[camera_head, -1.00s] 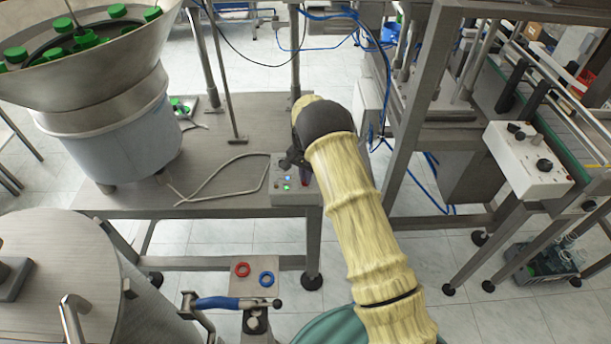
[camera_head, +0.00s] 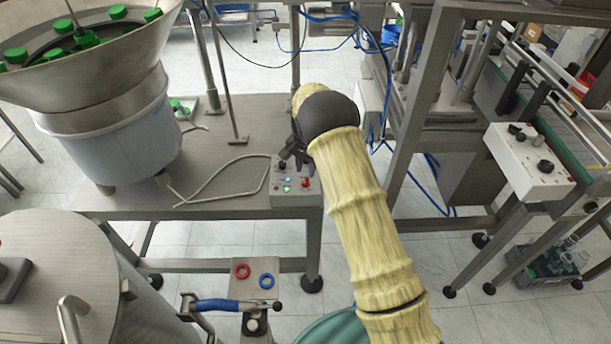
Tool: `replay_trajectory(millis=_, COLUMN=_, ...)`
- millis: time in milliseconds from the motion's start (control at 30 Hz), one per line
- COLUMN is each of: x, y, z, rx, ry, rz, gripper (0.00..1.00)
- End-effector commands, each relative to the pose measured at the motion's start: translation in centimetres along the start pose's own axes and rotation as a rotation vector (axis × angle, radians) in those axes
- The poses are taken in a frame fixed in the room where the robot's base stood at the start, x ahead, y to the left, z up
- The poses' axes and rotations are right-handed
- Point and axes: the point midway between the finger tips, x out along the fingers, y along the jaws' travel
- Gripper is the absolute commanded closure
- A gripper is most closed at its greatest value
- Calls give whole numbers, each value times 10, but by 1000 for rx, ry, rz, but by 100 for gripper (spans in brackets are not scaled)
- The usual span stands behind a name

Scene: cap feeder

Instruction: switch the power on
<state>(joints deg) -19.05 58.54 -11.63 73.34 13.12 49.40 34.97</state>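A small grey control box (camera_head: 291,198) sits at the front right corner of the metal table. Its face carries a lit blue light, a lit green light (camera_head: 287,189) and a red knob or button (camera_head: 306,183). My gripper (camera_head: 284,163) is at the box's back edge, small and dark, partly hidden by my arm's black wrist joint. I cannot tell whether it touches the box or whether its fingers are open. Which control is the power switch cannot be made out.
A feeder bowl (camera_head: 105,100) with green caps stands on the table's left. A pale cable (camera_head: 215,190) lies on the table. Another control box (camera_head: 530,160) is at the right on a metal frame. A steel drum (camera_head: 55,270) stands front left.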

Motion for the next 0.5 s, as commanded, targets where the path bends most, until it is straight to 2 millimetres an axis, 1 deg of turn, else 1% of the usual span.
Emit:
replay_trajectory(millis=33, x=-11, y=-1, z=-1, rx=-1, ry=4, rz=-3, gripper=69)
replay_trajectory(millis=100, x=-25, y=-1, z=-1, rx=-1, ry=4, rz=-3, gripper=69)
replay_trajectory(millis=500, x=-104, y=-1, z=0, rx=-1, ry=4, rz=-4, gripper=69)
